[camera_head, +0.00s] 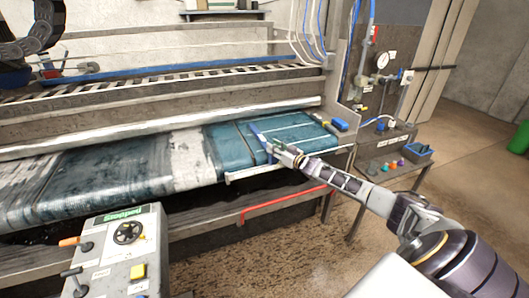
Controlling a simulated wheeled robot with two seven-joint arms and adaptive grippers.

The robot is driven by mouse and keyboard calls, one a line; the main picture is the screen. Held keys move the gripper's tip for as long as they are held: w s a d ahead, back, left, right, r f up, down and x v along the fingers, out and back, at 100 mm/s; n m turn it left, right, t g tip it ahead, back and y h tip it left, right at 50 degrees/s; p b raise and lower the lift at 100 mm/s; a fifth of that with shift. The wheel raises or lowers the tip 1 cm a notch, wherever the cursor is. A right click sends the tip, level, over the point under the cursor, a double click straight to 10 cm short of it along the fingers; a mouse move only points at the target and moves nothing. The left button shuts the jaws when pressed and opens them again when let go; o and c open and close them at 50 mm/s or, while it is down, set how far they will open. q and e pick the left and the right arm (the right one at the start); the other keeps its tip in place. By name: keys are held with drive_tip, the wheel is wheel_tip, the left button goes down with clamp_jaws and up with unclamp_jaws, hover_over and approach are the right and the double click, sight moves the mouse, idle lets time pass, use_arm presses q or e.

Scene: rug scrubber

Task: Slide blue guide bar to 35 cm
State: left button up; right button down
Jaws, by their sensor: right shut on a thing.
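The blue guide bar (258,134) is a short, narrow bar lying on the teal bed near the right end of the machine. It points from the bed's front edge towards the back. My right arm reaches in from the lower right. My right gripper (273,149) is at the front end of the bar and is shut on it. The fingertips are small here, and the gripper hides the bar's near end. No scale marks for 35 cm can be read in this view. My left gripper is not in view.
A pale rail (249,174) runs along the bed's front edge, with a red bar (285,204) below it. A control panel (118,255) stands at front left. A small shelf with coloured knobs (384,167) and a blue bin (418,152) is at right. The floor is open in front.

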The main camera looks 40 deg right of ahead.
drive_tip(key=shift+s+d, duration=0.15)
drive_tip(key=shift+d, duration=0.45)
drive_tip(key=shift+s+d, duration=0.15)
drive_tip(key=shift+d, duration=0.45)
drive_tip(key=shift+s+d, duration=0.1)
drive_tip(key=shift+d, duration=0.3)
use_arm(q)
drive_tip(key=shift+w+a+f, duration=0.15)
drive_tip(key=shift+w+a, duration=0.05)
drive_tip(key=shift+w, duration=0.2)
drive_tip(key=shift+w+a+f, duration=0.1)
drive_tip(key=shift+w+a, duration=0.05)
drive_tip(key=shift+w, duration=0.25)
use_arm(e)
drive_tip(key=c, duration=1.5)
unclamp_jaws()
drive_tip(key=o, duration=0.4)
drive_tip(key=shift+c, duration=0.2)
drive_tip(key=shift+s+d, duration=0.2)
drive_tip(key=shift+s, duration=0.85)
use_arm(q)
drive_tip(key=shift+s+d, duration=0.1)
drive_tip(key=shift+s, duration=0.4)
use_arm(e)
drive_tip(key=s+d, duration=0.1)
drive_tip(key=s, duration=0.8)
drive_tip(key=shift+s+d, duration=0.25)
drive_tip(key=shift+s, duration=0.1)
